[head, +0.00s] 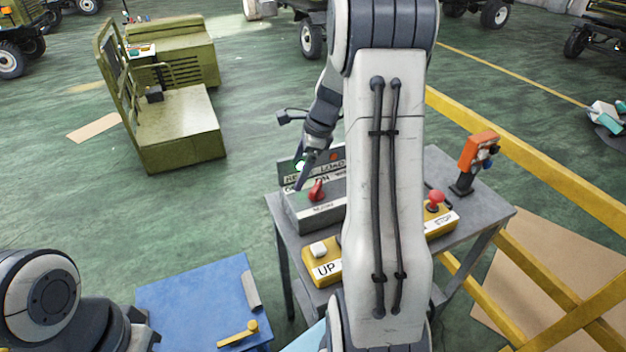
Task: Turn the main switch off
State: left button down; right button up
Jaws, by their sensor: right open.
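A grey switch box (302,215) with a red handle (317,190) stands on the grey table. The handle stands up at a slant; its label is too small to read surely. Behind it a dark panel carries a lit green lamp (300,166) and a dull red lamp (334,155). My right gripper (303,182) is open, pointing down just left of the red handle, its fingers partly over the panel. I cannot tell whether it touches the handle. My right arm hides the right part of the box. My left gripper is out of view.
On the table (488,208) are a yellow UP box (318,272), a yellow STOP box (441,222) with a red knob, and an orange device (477,152) on a stand. A yellow railing (530,160) runs along the right. A blue cabinet (195,300) stands at front left.

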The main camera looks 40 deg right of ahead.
aim_at(317, 186)
jog(key=s+d+f+m+t, duration=0.1)
jog(key=d+f+m, duration=0.1)
jog(key=d+m, duration=0.5)
jog(key=shift+n+h, duration=0.3)
jog(key=shift+n, duration=0.5)
jog(key=x, duration=0.3)
jog(key=d+p+x, duration=0.1)
jog(key=x, duration=0.2)
jog(key=d+p+x, duration=0.1)
jog(key=x, duration=0.2)
jog(key=shift+d+f, duration=0.1)
jog(key=shift+f, duration=0.35)
jog(key=c, duration=1.3)
